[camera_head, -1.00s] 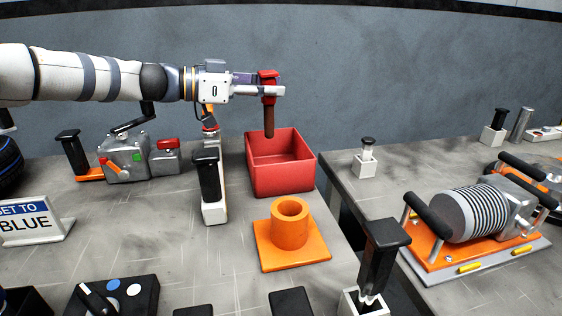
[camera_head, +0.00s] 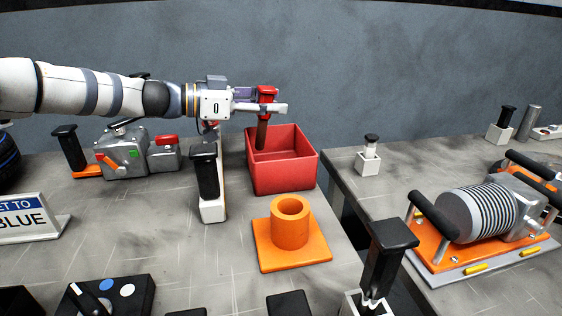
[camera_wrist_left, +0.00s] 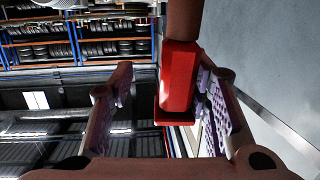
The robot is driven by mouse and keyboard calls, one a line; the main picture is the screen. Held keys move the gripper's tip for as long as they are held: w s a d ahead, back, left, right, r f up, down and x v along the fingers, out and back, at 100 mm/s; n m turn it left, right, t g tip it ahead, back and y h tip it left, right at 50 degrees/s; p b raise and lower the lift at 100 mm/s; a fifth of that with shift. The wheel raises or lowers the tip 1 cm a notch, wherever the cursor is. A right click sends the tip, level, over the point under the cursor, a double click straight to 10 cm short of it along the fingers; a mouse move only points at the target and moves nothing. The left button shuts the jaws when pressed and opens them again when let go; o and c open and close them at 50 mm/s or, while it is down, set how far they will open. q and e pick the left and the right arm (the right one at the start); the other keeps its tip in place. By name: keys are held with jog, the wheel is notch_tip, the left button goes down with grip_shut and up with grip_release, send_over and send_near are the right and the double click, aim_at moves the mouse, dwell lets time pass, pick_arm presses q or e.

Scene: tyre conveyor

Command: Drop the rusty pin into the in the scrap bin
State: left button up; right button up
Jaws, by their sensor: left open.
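The rusty pin (camera_head: 262,135) has a red head and a brown shaft. It hangs slightly tilted at my left gripper (camera_head: 268,105), its shaft over the left back part of the red scrap bin (camera_head: 287,176). My left gripper is open. In the left wrist view the pin's red head (camera_wrist_left: 178,80) is between the spread fingers, close to the right finger and with a clear gap to the left one. Whether it still touches a finger is unclear. The bin's floor is hidden by its front wall. My right gripper is out of view.
An orange socket block (camera_head: 291,225) stands in front of the bin. A black-handled tool in a white holder (camera_head: 211,208) stands to its left. A grey machine (camera_head: 122,152) is further left. A gap separates this table from the right one.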

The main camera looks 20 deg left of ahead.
pick_arm(q)
notch_tip(320, 180, up, 10)
jog(key=shift+r, duration=0.1)
dwell(0.4)
